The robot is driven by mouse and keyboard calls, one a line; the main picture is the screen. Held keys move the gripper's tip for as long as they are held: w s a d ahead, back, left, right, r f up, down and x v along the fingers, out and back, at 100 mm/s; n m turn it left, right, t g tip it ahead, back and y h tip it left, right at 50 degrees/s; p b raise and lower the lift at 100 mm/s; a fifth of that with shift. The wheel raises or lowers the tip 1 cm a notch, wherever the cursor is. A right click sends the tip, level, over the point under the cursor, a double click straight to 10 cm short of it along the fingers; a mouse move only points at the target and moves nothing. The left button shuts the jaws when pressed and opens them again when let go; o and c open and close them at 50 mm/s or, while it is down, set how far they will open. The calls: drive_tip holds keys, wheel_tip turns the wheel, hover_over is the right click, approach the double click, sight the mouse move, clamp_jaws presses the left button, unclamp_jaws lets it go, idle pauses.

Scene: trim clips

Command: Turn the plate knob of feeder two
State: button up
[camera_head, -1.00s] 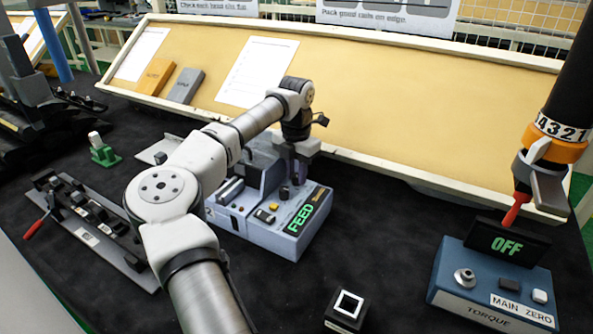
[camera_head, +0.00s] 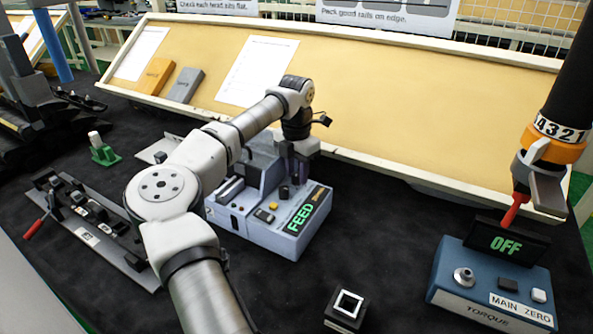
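The feeder (camera_head: 262,228) is a pale grey-blue box with a lit green FEED label, a yellow button and a small dark knob (camera_head: 284,192) on its top. I cannot read a feeder number on it. My gripper (camera_head: 296,178) points down over the feeder's back right part, near the dark knob. Its fingers are small and dark here, and I cannot tell whether they touch the knob or how far apart they are. My arm hides part of the feeder's left side.
A blue torque box (camera_head: 462,285) with an OFF display stands at the right, below a hanging orange-collared driver (camera_head: 545,150). A dark block with a white square (camera_head: 347,304) sits front centre. A rail fixture (camera_head: 90,225) with a red lever lies left. A tan board stands behind.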

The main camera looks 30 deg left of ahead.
sight(296, 173)
wheel_tip(296, 173, up, 14)
drive_tip(key=b, duration=0.2)
idle(0.4)
drive_tip(key=shift+f, duration=0.15)
idle(0.3)
